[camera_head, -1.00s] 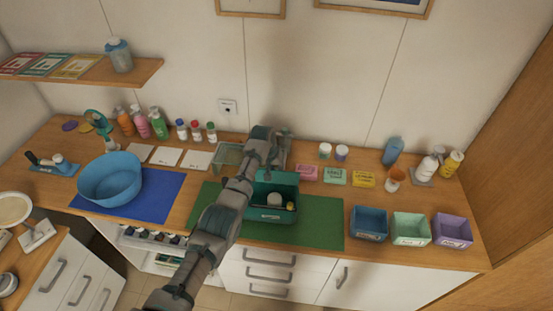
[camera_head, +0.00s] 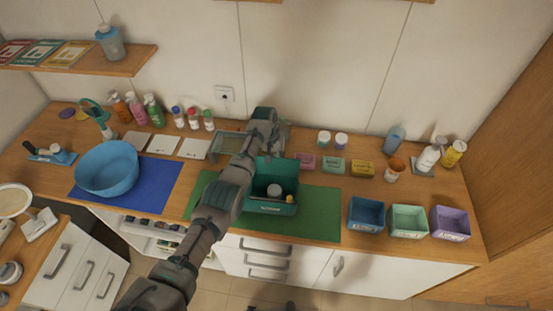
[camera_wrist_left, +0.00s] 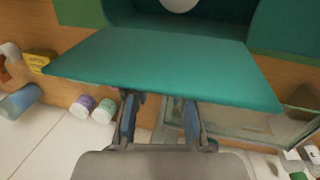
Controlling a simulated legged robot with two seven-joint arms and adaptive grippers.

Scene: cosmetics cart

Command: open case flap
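The teal case (camera_head: 271,209) stands on the green mat (camera_head: 318,218) in the head view, with a white round jar (camera_head: 274,190) and a small yellow item inside. Its flap (camera_head: 284,170) stands up at the rear edge, open above the interior. In the left wrist view the flap (camera_wrist_left: 165,68) is a broad teal panel across the fingertips. My left gripper (camera_wrist_left: 160,108) has its two fingers apart with nothing seen between them, at the flap's far side. The flap hides part of the fingertips, so contact cannot be told. My right gripper is not in view.
A glass-like tray (camera_head: 226,146) lies behind the case, beside my arm. Soap boxes (camera_head: 334,165) and two small jars (camera_head: 332,139) stand to the right. Three open bins (camera_head: 408,222) line the front right. A blue bowl (camera_head: 107,170) is at left. The green mat's right part is clear.

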